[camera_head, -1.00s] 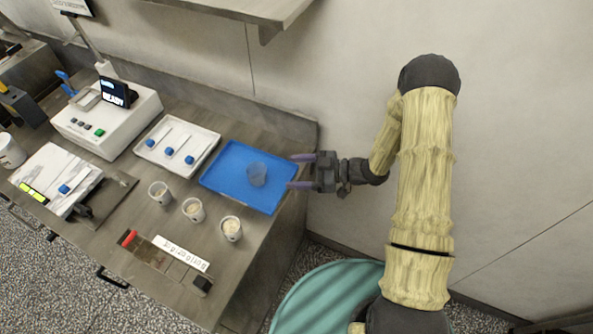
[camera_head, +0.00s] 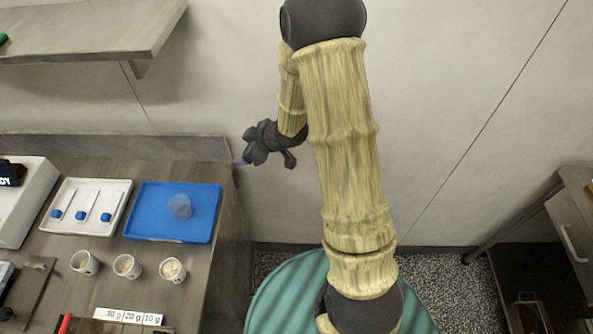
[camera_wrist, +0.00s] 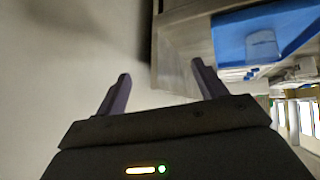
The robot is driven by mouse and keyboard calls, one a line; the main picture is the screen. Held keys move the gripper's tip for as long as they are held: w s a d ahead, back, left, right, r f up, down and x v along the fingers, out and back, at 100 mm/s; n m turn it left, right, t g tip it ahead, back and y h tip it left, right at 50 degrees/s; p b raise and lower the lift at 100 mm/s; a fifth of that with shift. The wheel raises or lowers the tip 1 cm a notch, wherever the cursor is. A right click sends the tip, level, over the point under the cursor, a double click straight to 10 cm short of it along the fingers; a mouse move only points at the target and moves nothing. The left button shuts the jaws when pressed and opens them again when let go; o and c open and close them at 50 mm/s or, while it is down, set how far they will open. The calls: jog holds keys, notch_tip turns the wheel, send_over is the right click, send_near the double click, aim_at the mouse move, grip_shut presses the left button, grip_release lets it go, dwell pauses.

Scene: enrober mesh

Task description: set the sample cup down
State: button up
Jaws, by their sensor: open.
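The translucent sample cup (camera_head: 180,206) stands on the blue tray (camera_head: 142,226) at the right end of the counter. It also shows in the wrist view (camera_wrist: 262,46), on the tray (camera_wrist: 229,40) at the upper right. My gripper (camera_head: 240,162) is beyond the counter's right end, apart from the cup and tray. In the wrist view its two purple fingers (camera_wrist: 160,90) are spread with nothing between them.
Several small cups, one of them a filled cup (camera_head: 172,269), stand in front of the trays. A white tray (camera_head: 58,231) with blue-tipped scoops lies to the left. A shelf (camera_head: 90,32) juts from the wall above.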

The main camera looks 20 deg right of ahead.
jog(key=s+d+r+m+g+h, duration=0.1)
jog(key=s+d+r+m+h, duration=0.45)
jog(key=s+d+r, duration=0.2)
jog(key=s+r+m+g, duration=0.2)
jog(key=s+m, duration=0.3)
jog(key=s, duration=0.6)
jog(key=shift+s+g, duration=0.2)
jog(key=shift+g, duration=0.4)
jog(key=shift+c, duration=0.4)
